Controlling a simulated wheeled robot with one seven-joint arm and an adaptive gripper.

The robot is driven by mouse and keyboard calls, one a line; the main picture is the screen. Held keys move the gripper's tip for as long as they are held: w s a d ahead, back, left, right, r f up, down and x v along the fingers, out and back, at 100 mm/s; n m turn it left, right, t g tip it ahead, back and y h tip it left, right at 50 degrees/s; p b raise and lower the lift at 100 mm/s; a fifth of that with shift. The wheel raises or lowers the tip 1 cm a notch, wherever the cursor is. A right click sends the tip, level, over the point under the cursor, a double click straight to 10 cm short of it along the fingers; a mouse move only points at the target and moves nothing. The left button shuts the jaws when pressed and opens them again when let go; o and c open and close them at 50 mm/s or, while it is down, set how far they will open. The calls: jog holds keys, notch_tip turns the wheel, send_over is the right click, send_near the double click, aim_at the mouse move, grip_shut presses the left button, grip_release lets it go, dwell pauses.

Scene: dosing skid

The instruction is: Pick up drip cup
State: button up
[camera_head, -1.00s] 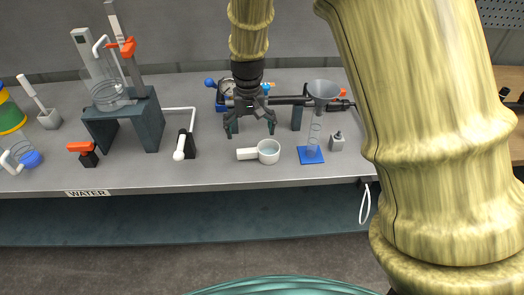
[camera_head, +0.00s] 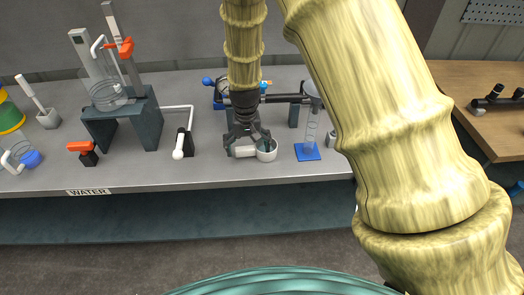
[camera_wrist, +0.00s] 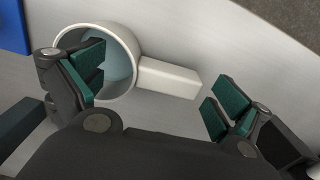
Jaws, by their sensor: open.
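The drip cup is a small white round cup with a flat handle and a pale blue inside (camera_head: 267,155). It stands on the grey bench near the front edge, its handle pointing left. My gripper (camera_head: 248,148) is open and low over the cup. In the wrist view the cup (camera_wrist: 133,45) is at upper left. One finger overlaps the cup's opening, and the other is beyond the free end of the handle. The handle (camera_wrist: 169,78) lies across the gap between my fingers (camera_wrist: 157,92). How deep the finger sits in the cup cannot be told.
A blue-based clear cylinder (camera_head: 308,151) stands just right of the cup. A white-handled valve (camera_head: 180,148) is to the left, beside a dark stand (camera_head: 146,128). Dark pipework (camera_head: 285,98) runs behind my gripper. The bench's front strip (camera_head: 215,176) is clear.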

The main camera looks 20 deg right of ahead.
aim_at(248, 147)
jog(key=shift+f, duration=0.2)
jog(key=shift+c, duration=0.4)
jog(key=c, duration=1.1)
jog(key=shift+r, duration=0.2)
jog(key=shift+w+r+b, duration=0.1)
jog(key=shift+r+b, duration=0.5)
jog(key=shift+r, duration=1)
jog(key=shift+s+a+r+b, duration=0.25)
jog(key=shift+s+a+b, duration=0.2)
jog(key=shift+s+a, duration=1.4)
jog(key=shift+s+a+r+b, duration=0.35)
jog(key=shift+s+a, duration=0.85)
jog(key=shift+s, duration=1.25)
jog(key=shift+s+a+r+b, duration=0.15)
jog(key=shift+s+a+b, duration=0.4)
jog(key=shift+s+a, duration=1.3)
